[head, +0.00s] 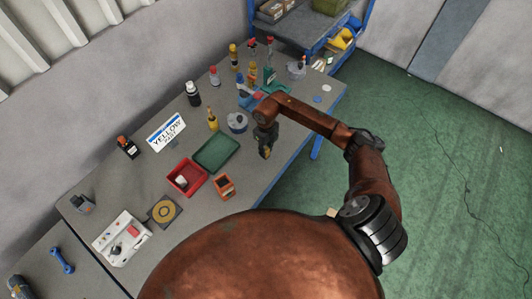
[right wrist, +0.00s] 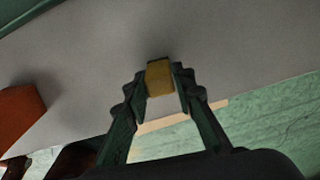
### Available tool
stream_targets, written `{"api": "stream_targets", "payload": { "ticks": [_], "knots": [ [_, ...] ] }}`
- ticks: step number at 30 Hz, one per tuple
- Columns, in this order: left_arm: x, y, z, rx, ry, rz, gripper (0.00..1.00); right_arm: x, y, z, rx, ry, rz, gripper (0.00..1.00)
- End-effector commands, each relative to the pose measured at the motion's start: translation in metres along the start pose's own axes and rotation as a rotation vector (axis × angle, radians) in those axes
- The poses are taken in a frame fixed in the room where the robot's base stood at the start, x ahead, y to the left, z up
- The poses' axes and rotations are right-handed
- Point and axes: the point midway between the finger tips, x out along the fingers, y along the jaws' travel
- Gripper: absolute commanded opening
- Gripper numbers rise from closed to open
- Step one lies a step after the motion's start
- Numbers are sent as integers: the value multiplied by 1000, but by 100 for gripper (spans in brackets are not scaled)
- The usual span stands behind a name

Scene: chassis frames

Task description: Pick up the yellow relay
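The yellow relay (right wrist: 159,78) is a small yellow block between the fingertips of my right gripper (right wrist: 160,82) in the right wrist view. Both fingers lie against its sides, and the gripper looks shut on it. In the head view my right gripper (head: 265,152) points down over the front part of the table, with a small yellowish patch at its tips. How far the relay is above the tabletop is hard to tell. My left gripper is not in view.
The grey table (head: 285,165) holds a green tray (head: 216,153), a red bin (head: 186,177), an orange-brown box (head: 224,186), a grey round part (head: 237,122) and several bottles behind. A sign (head: 166,131) reads "YELLOW". The orange-brown box also shows in the right wrist view (right wrist: 18,118).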

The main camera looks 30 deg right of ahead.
Motion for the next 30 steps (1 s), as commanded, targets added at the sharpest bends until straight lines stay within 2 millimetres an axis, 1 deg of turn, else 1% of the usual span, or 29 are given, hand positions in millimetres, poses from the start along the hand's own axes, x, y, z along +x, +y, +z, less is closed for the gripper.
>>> {"api": "stream_targets", "payload": {
  "ticks": [1, 2, 9, 20, 25, 28, 30],
  "knots": [
    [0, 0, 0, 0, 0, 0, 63, 0, 0, 0, 0, 0, 0, 19],
    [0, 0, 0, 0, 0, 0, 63, 0, 0, 0, 0, 0, 0, 17],
    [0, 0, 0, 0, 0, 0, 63, 0, 0, 0, 0, 0, 0, 0],
    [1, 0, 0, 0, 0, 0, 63, -3, 0, 1, -1, -2, -1, 0],
    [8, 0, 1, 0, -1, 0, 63, -17, -1, 1, -1, -3, -3, 0],
    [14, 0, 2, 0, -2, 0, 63, -33, -1, 1, -3, -5, -3, 0],
    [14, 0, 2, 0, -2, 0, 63, -46, 8, -9, -5, -3, -3, 0]
  ]
}}
